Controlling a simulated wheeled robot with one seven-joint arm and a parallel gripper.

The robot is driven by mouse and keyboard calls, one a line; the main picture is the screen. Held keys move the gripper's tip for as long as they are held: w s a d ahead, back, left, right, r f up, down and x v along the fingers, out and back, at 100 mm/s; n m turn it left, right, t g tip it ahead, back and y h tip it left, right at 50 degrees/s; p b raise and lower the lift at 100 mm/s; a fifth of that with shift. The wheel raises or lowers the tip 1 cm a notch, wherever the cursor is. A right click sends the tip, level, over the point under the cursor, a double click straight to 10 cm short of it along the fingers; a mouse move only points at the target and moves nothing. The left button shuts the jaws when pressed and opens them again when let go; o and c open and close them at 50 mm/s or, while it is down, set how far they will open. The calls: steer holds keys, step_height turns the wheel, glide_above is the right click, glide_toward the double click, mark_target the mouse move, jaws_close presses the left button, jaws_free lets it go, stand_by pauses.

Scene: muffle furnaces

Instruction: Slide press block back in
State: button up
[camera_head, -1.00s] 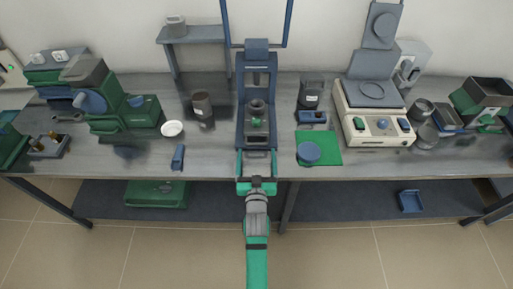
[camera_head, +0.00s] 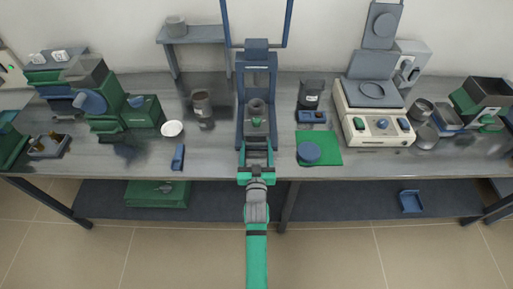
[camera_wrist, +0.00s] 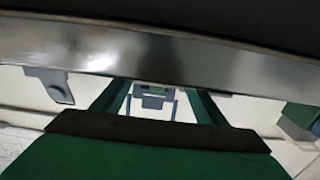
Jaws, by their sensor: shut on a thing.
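The blue press (camera_head: 243,120) stands upright at the middle of the bench. A grey cylinder (camera_head: 256,105) with a green part (camera_head: 256,122) sits inside its frame. My gripper (camera_head: 256,147) is at the press's front, its green fingers on either side of the press block (camera_head: 257,157), a grey piece at the base. It is shut on this block, which is mostly hidden between the fingers. In the wrist view two dark green fingers (camera_wrist: 158,100) reach away, with a small blue-grey shape between them.
A green mat (camera_head: 330,152) with a round blue piece lies right of the press. A small blue item (camera_head: 178,157) and a white dish (camera_head: 172,129) lie to the left. A cream scale (camera_head: 375,125) stands farther right.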

mark_target(257, 140)
steer(key=shift+w, duration=2)
steer(key=o, duration=1.5)
steer(key=shift+s, duration=0.1)
steer(key=s, duration=1)
steer(key=shift+s+d, duration=0.1)
steer(key=shift+s, duration=0.25)
steer(key=shift+c, duration=0.6)
